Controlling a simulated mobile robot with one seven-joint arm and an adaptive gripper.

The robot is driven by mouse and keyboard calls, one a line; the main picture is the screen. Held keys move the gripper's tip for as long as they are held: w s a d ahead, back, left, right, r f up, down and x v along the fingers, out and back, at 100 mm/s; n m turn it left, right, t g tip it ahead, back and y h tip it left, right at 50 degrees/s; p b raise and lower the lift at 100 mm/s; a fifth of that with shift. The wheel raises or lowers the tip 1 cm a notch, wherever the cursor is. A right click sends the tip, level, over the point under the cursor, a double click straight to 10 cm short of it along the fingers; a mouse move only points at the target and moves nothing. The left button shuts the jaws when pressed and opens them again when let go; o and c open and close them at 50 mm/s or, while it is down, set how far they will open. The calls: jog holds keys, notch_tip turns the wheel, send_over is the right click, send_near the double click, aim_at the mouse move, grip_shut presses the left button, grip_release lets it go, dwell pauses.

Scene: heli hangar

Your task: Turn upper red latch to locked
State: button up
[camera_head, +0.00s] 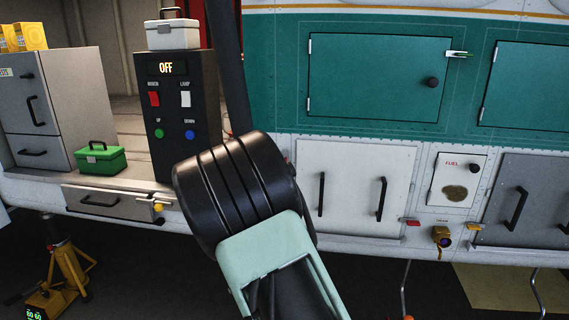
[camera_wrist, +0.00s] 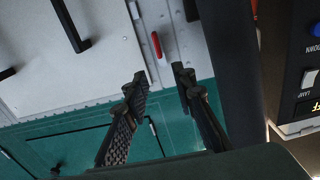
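A red latch (camera_wrist: 156,45) shows in the wrist view as a narrow upright bar on the light grey strip beside the white door panel (camera_wrist: 90,75). My gripper (camera_wrist: 161,74) is open and empty, its two black fingers apart. The latch lies just past the fingertips, in line with the gap, and does not appear touched. In the head view my arm covers the gripper and probably this latch. Another small red latch (camera_head: 412,222) shows there, at the lower right of the white door (camera_head: 352,185). I cannot tell the lock state of either.
A black control box (camera_head: 183,115) reading OFF stands left of my arm, with a white case (camera_head: 172,33) on top. A dark post (camera_wrist: 232,70) runs close right of the fingers in the wrist view. Teal panels (camera_head: 380,75) line the wall. A green toolbox (camera_head: 101,160) sits on the ledge.

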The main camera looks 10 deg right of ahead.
jog(key=p+x, duration=0.1)
jog(key=x, duration=0.9)
jog(key=shift+c, duration=0.5)
grip_shut()
